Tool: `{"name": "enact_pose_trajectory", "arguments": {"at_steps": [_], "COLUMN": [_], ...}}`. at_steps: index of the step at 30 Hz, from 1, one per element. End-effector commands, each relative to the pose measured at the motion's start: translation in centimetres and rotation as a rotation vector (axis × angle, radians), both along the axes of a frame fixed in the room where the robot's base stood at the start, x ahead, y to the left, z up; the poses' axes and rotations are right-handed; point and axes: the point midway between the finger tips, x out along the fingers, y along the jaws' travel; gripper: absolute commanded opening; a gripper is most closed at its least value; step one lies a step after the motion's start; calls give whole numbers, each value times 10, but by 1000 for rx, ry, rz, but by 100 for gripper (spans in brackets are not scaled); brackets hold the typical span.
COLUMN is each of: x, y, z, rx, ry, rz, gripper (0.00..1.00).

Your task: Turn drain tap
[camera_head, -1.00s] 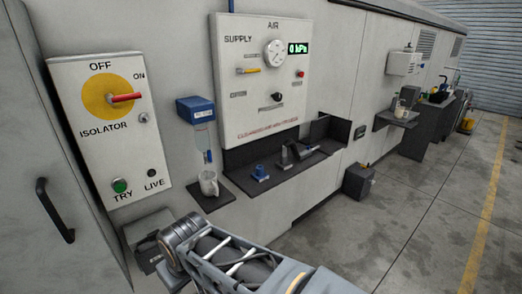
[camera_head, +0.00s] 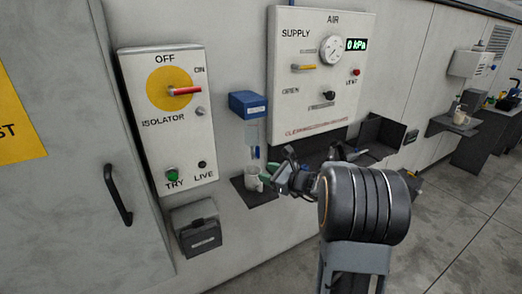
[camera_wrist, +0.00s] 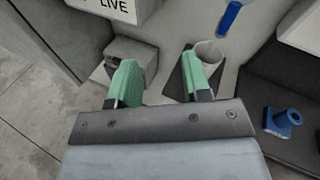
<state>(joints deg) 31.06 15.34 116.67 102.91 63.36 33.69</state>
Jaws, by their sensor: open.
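The drain unit (camera_head: 248,104) has a blue head and a clear bowl, and hangs on the wall between the isolator panel and the air panel. A small blue drain tap (camera_head: 256,152) sits under the bowl; in the wrist view a blue lever (camera_wrist: 230,18) shows at the top, right of centre. A pale mug (camera_head: 252,181) stands on a dark shelf below it. My gripper (camera_head: 277,166) is open, its green-padded fingers apart with nothing between them. It is just right of the mug in the head view. In the wrist view the fingers (camera_wrist: 161,75) point towards the mug, below the lever.
The isolator panel (camera_head: 165,120) with a red handle is at left, a grey box (camera_head: 197,230) below it. The air panel (camera_head: 320,80) is above my arm. A blue fitting (camera_wrist: 282,119) stands on the dark bench at right in the wrist view.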

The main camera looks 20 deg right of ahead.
Motion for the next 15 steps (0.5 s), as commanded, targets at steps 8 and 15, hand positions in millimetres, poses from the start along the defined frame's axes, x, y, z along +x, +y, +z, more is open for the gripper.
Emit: {"name": "enact_pose_trajectory", "arguments": {"at_steps": [8,15], "x": [23,56], "y": [-68,-62], "z": [-3,-1], "rx": [259,279], "ry": [-36,-41], "rz": [-227,-241], "gripper": [44,44]}}
